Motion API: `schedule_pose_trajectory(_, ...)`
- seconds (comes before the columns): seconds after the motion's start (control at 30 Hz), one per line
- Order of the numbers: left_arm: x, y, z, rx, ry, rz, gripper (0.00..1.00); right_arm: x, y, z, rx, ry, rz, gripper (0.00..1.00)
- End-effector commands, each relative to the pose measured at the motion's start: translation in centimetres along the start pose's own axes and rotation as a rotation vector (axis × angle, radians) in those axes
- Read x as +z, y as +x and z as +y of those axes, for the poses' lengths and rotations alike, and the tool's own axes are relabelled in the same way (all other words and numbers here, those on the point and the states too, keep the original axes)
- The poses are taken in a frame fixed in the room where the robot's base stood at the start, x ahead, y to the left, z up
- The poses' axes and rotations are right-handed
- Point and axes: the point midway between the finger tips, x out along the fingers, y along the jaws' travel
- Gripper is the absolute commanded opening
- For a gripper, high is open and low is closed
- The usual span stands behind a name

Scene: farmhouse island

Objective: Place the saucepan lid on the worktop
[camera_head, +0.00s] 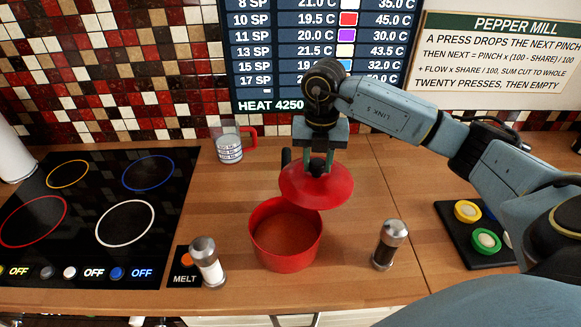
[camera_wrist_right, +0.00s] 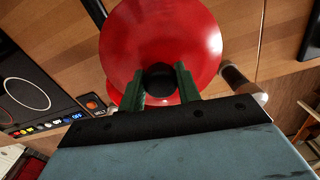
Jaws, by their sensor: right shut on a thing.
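The red saucepan lid (camera_head: 312,188) is held by its black knob, above and slightly right of the red saucepan (camera_head: 287,236). It hangs clear of the pan, which shows its open inside. My right gripper (camera_head: 318,168) is shut on the lid's knob; in the right wrist view the lid (camera_wrist_right: 165,35) fills the top centre, with the green fingers (camera_wrist_right: 160,78) on either side of the black knob. The wooden worktop (camera_head: 345,270) has bare room around the pan. My left gripper is not in view.
A black hob (camera_head: 95,215) lies at the left. A measuring jug (camera_head: 229,148) stands behind the pan. A salt mill (camera_head: 208,262) stands front left, and a pepper mill (camera_head: 387,245) front right. A dark tray (camera_head: 450,222) with coloured rings is at the right, beneath my arm.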

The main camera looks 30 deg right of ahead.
Motion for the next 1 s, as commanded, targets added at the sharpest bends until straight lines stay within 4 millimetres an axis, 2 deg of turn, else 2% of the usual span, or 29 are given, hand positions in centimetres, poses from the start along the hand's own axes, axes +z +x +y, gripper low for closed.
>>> schedule_pose_trajectory(0.03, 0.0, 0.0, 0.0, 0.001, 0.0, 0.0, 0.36, 1.8, 0.9, -2.1, -0.007, 0.073, 0.001, 0.0)
schedule_pose_trajectory(0.2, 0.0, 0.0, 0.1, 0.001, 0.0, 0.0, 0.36, 6.3, 2.8, -8.1, -0.004, 0.262, -0.001, 0.0)
schedule_pose_trajectory(0.3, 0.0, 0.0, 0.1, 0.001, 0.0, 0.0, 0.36, 8.2, 3.4, -11.1, -0.002, 0.344, -0.002, 0.0)
schedule_pose_trajectory(0.4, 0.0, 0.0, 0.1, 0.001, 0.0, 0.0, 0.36, 9.4, 3.8, -13.3, -0.001, 0.398, 0.0, 0.0)
schedule_pose_trajectory(0.6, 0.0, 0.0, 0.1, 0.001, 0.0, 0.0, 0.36, 10.3, 3.9, -15.1, 0.002, 0.44, -0.001, 0.0)
schedule_pose_trajectory(1.0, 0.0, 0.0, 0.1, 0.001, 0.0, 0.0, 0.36, 10.3, 4.1, -15.1, 0.001, 0.441, -0.001, 0.0)
